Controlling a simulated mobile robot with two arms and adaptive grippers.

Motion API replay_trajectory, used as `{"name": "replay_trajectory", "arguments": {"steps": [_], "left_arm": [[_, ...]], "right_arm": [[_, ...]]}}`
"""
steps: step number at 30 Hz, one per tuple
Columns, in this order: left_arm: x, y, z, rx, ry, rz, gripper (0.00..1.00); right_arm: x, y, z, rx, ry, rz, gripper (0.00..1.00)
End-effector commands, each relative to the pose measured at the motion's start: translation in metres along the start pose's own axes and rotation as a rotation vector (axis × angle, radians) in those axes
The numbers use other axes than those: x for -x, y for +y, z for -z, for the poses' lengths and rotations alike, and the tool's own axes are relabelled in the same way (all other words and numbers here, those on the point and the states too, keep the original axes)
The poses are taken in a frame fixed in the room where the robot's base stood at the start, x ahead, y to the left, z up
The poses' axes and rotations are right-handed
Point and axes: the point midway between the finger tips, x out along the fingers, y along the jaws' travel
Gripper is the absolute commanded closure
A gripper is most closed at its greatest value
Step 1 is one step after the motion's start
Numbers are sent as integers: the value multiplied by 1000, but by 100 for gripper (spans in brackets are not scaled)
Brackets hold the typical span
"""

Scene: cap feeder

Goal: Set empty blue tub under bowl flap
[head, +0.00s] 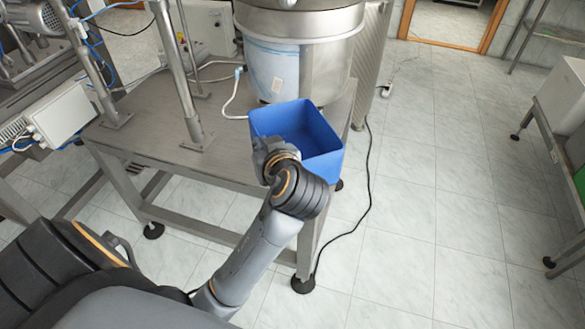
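The blue tub (325,163) is open at the top, and the part of its inside that shows looks empty. It is at the right front corner of the steel table, just in front of the bowl's base; I cannot tell if it rests on the table. The big steel bowl (325,53) stands at the back of the table. I cannot make out its flap. My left gripper (268,150) is at the tub's near left wall. Its fingertips are hidden, so its grip on the rim is unclear. My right gripper is not in view.
The steel table (160,140) carries upright posts (178,75) left of the tub. A white hose (238,92) runs near the bowl's base. A black cable (368,190) lies on the floor. Open tiled floor (440,190) is to the right, with a white cabinet (565,95) beyond.

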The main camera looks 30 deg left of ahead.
Motion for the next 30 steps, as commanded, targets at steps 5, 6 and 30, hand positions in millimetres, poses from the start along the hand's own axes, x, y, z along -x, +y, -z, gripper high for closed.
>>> {"name": "replay_trajectory", "arguments": {"steps": [5, 6, 30], "left_arm": [[-9, -16, -13, 32, 5, 77, 100], [-15, -14, -13, 34, 7, 81, 100], [-154, 43, -54, 36, 6, 78, 100]], "right_arm": [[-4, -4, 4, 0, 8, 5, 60], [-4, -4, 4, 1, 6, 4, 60], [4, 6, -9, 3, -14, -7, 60]]}}
